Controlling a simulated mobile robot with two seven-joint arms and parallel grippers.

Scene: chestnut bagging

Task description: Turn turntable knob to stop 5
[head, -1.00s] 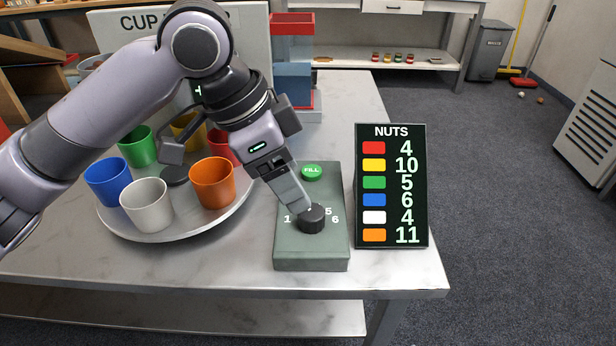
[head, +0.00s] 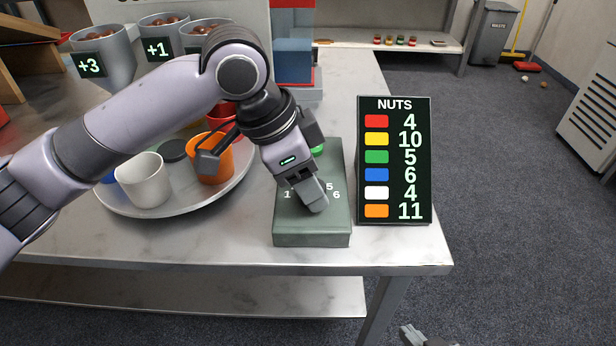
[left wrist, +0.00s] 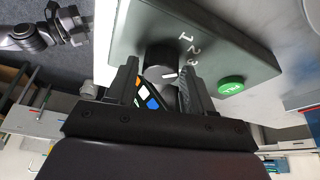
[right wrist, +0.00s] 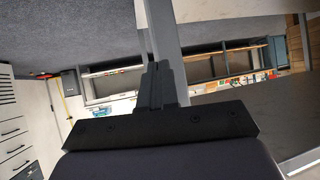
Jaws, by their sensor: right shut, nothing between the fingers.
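The turntable knob (left wrist: 160,62) is a black round knob with a white pointer line, on a grey-green box (head: 312,238). In the head view my left gripper (head: 314,203) hides the knob. In the left wrist view the fingers of my left gripper (left wrist: 160,85) stand on both sides of the knob; I cannot tell whether they press on it. The pointer faces the numeral side, with 1, 2 and 3 visible there; its exact stop is unclear. The head view shows 5 and 6 beside the gripper. My right gripper (right wrist: 157,88) is shut and empty, away from the table.
A turntable (head: 150,212) with white (head: 146,182), orange (head: 218,160) and other cups lies left of the box, under my left arm. A green FILL button (left wrist: 231,86) sits on the box. A NUTS board (head: 394,160) stands close on the right.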

